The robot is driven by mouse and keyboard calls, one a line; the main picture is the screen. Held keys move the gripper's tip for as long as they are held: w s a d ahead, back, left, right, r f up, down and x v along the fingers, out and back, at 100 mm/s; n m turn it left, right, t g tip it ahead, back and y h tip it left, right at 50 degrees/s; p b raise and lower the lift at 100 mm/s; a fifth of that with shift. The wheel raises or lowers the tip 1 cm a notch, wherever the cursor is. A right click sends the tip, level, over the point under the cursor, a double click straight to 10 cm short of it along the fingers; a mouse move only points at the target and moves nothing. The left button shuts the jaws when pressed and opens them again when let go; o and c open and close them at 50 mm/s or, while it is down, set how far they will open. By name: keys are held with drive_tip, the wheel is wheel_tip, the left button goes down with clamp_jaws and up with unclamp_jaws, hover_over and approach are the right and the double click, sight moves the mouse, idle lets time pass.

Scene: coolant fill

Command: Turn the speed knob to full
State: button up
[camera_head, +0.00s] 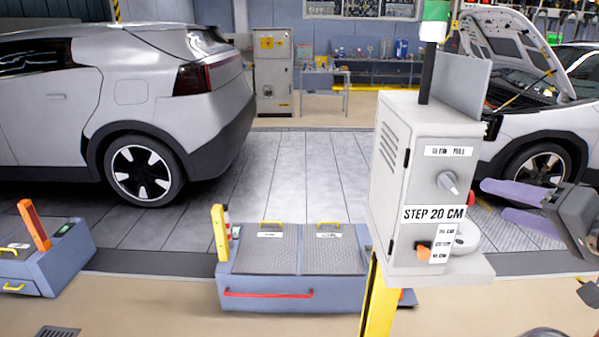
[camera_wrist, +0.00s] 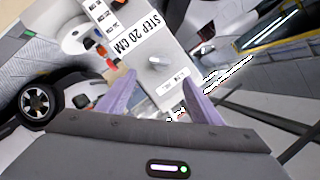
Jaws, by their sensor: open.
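A grey control box (camera_head: 408,180) stands on a yellow post at right in the head view. A pale grey knob (camera_head: 448,182) sits on its front, above a label reading "STEP 20 CM" and below a smaller, hard-to-read label. An orange knob (camera_head: 423,247) is lower on the same face. The pale knob also shows in the wrist view (camera_wrist: 158,62), ahead of my fingers. My gripper (camera_head: 512,204) is right of the box, its purple fingers apart and pointing at it. Nothing is between the fingers, and they are clear of the knob in the wrist view (camera_wrist: 160,95).
A white rounded object (camera_head: 467,238) sits on the box's shelf. A green-topped pole (camera_head: 433,50) rises from the box. A blue-grey platform with a red bar (camera_head: 268,294) lies to the left. Silver cars (camera_head: 150,100) stand behind.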

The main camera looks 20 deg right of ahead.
sight(452, 186)
drive_tip(key=shift+x, duration=6.65)
